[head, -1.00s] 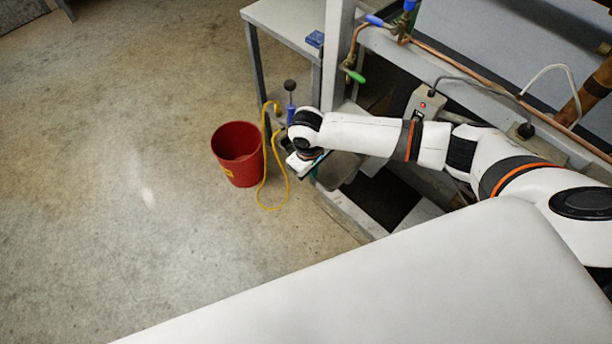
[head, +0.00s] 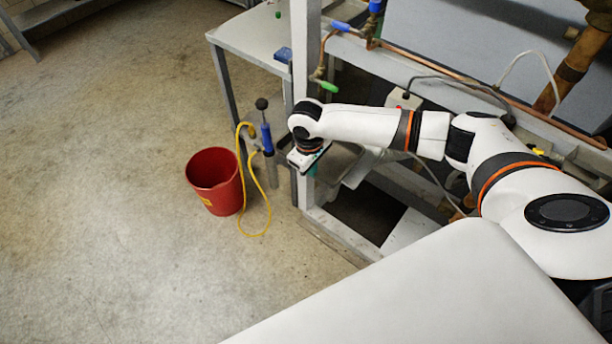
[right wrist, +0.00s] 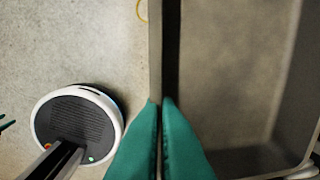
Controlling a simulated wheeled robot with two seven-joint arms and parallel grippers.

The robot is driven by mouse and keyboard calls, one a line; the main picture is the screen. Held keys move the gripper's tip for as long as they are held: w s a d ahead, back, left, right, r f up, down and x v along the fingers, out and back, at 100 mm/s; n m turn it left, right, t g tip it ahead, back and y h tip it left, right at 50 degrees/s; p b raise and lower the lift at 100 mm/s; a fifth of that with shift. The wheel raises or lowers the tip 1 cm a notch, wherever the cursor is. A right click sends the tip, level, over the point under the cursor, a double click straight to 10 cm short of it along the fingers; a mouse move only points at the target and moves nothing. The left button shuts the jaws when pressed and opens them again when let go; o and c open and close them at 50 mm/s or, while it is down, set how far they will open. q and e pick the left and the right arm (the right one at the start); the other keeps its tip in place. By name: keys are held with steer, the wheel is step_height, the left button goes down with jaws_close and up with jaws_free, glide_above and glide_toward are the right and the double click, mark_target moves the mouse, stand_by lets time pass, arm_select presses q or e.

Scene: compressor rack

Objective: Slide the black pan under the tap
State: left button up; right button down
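The pan (right wrist: 240,80) is a dark grey, rectangular, empty tray; it fills the right side of the right wrist view. In the head view, part of the pan (head: 340,163) shows beneath my right forearm at the rack's front opening. My right gripper's teal fingers (right wrist: 160,103) are close together with the pan's left rim between them. In the head view my right gripper (head: 305,160) is mostly hidden under its wrist. The green-handled tap (head: 326,86) hangs from copper pipe above. At the right wrist view's left edge, a teal tip (right wrist: 6,122) looks like my left gripper.
A red bucket (head: 215,181) and a blue hand pump (head: 267,140) with a yellow hose (head: 262,205) stand left of the rack. The rack's grey post (head: 305,50) rises behind my right wrist. A grey control box (head: 403,100) sits behind my forearm. The floor at left is clear.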

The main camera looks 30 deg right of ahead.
mark_target(328, 162)
steer(key=shift+w+d+f+b, duration=0.1)
steer(key=shift+w+d+b, duration=0.35)
steer(key=shift+d+b, duration=0.6)
steer(key=shift+w+d+f+b, duration=0.1)
steer(key=shift+w+d+b, duration=0.4)
steer(key=shift+d+b, duration=0.55)
steer(key=shift+w+d+b, duration=0.45)
steer(key=shift+d+b, duration=0.3)
steer(key=shift+d, duration=0.5)
steer(key=shift+a+f+p, duration=0.1)
steer(key=shift+f+p, duration=0.05)
steer(key=shift+p, duration=0.2)
steer(key=shift+f, duration=0.25)
steer(key=c, duration=1.6)
jaws_free()
steer(key=shift+f, duration=0.1)
